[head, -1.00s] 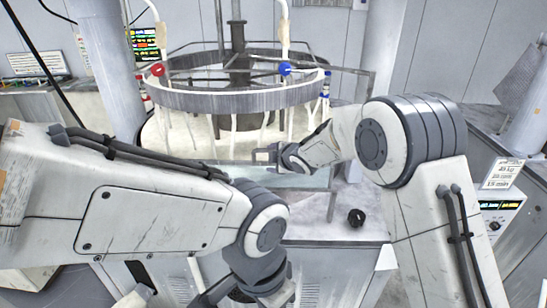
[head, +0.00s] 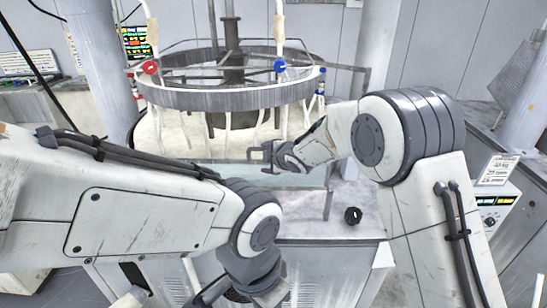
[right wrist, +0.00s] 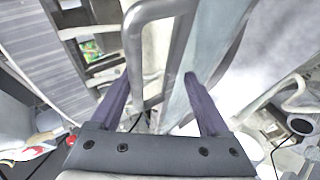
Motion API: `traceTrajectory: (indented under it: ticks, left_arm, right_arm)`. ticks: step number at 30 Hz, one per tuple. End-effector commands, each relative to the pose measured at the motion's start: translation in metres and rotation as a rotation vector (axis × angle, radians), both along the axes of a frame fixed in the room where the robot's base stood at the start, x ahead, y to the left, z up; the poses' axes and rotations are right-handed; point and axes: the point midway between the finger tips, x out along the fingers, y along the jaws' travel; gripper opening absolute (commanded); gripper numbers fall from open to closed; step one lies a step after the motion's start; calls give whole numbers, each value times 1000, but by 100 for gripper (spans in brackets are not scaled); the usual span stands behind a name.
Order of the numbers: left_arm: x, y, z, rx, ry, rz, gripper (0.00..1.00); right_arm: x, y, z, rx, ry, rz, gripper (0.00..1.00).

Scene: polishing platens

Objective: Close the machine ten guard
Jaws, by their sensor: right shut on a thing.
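The machine guard is a clear, pale panel (head: 312,178) with a thin grey frame, standing at the front of the round polishing machine (head: 215,98). In the right wrist view, the guard's glassy panel (right wrist: 180,84) runs between my fingers beside a bent grey handle bar (right wrist: 134,50). My right gripper (head: 262,153) is at the panel's upper edge, and its two dark fingers (right wrist: 158,98) are on either side of the handle, shut on it. My left arm crosses the lower left. Its gripper (head: 212,292) is low in front of the cabinet, and its fingertips are hidden. No machine number is readable.
A black knob (head: 353,215) sits on the cabinet top just right of the guard. A pale column (head: 375,60) stands behind. A control box with a display (head: 490,208) is at the right.

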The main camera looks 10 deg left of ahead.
Motion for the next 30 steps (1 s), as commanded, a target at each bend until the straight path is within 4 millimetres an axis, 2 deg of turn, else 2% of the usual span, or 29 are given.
traceTrajectory:
  ticks: [2,6,15,21,30]
  left_arm:
    - [0,0,-8,0,0,1,0]
    - [0,0,-13,0,0,2,0]
    - [0,0,-13,0,0,3,0]
    - [0,0,-13,0,0,2,0]
    - [0,0,-13,0,0,2,0]
  right_arm:
    - [-2,-12,10,5,-16,-13,47]
    - [-24,-25,28,4,-18,-12,47]
    - [-66,-42,56,2,-12,-3,47]
    - [-76,-47,61,2,-10,-1,47]
    - [-78,-49,61,2,-7,-6,47]
